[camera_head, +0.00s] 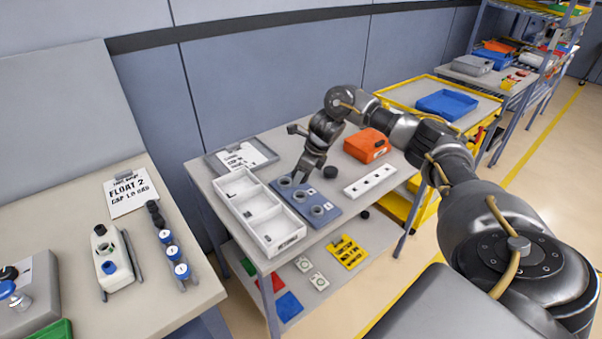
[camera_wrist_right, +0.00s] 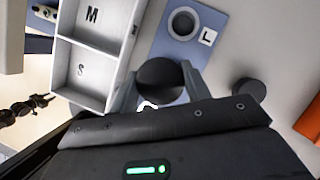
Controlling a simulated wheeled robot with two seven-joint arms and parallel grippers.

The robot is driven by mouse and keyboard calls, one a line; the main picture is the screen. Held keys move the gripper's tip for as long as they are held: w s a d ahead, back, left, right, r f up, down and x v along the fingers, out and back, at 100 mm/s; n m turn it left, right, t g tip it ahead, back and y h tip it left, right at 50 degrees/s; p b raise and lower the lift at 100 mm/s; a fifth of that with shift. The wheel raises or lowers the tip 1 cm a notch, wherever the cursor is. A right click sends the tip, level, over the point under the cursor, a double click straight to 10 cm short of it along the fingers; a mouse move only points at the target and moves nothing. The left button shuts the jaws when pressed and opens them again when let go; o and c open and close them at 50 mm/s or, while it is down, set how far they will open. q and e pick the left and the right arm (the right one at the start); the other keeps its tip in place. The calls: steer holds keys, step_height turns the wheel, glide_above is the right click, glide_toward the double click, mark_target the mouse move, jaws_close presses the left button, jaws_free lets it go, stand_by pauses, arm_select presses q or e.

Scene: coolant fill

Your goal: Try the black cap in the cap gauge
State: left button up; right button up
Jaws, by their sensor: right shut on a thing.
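The cap gauge (camera_head: 334,206) is a blue plate with grey rings on the middle table. One ring beside an L label (camera_wrist_right: 207,37) shows in the wrist view on the plate (camera_wrist_right: 222,18). My right gripper (camera_head: 301,178) points down over the far part of the gauge. In the wrist view its fingers (camera_wrist_right: 160,90) are shut on a round black cap (camera_wrist_right: 160,74), over the plate. I cannot tell whether the cap touches the gauge. Fingers and cap hide the plate below. My left gripper is not in view.
A white tray (camera_head: 262,244) with lettered compartments stands left of the gauge. A second black cap (camera_head: 330,172), also in the wrist view (camera_wrist_right: 248,91), sits right of it. A white strip with holes (camera_head: 370,181) and an orange case (camera_head: 366,145) lie further right. A clipboard (camera_head: 243,158) lies behind.

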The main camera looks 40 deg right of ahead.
steer(key=shift+f+b, duration=1.45)
steer(key=shift+f, duration=0.8)
steer(key=shift+f+b, duration=0.5)
steer(key=shift+f, duration=0.2)
steer(key=o, duration=1.1)
steer(key=v, duration=0.4)
steer(key=shift+r+b, duration=0.1)
steer(key=shift+b, duration=0.3)
steer(key=p+v, duration=0.1)
steer(key=v, duration=0.5)
steer(key=shift+s+r, duration=0.2)
steer(key=shift+r, duration=0.1)
steer(key=shift+o, duration=0.2)
